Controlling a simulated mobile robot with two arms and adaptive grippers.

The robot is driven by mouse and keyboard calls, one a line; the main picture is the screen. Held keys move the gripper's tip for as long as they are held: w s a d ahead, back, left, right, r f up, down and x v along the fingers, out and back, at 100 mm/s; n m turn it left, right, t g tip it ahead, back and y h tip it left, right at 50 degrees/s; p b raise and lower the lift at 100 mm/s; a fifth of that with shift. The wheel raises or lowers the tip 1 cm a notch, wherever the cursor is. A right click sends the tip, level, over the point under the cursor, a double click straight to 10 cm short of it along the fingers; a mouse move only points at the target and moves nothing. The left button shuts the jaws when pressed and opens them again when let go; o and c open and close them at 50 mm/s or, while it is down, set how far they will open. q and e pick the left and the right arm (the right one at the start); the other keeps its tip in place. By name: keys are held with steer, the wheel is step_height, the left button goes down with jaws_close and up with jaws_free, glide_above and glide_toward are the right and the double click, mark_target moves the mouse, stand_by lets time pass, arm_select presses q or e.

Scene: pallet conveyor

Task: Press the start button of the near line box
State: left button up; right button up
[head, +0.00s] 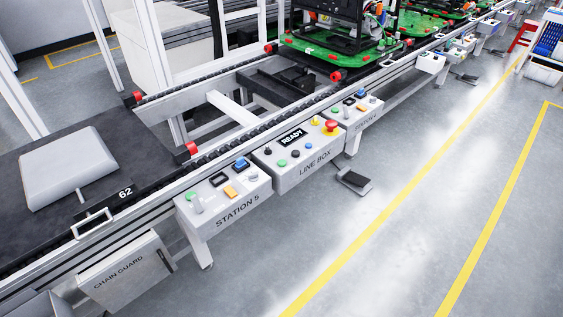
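The near line box (301,174) is a light grey box labelled "LINE BOX", fixed to the conveyor's front side at the middle of the head view. Button labels are too small to read. Neither of my grippers is in view, and nothing covers the box.
The "STATION 5" box (238,207) adjoins on the left, another station box (361,119) on the right. A foot pedal (354,181) lies on the floor. A chain guard (120,274) hangs at lower left. Green pallets (318,58) stand on the conveyor. The front floor is clear.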

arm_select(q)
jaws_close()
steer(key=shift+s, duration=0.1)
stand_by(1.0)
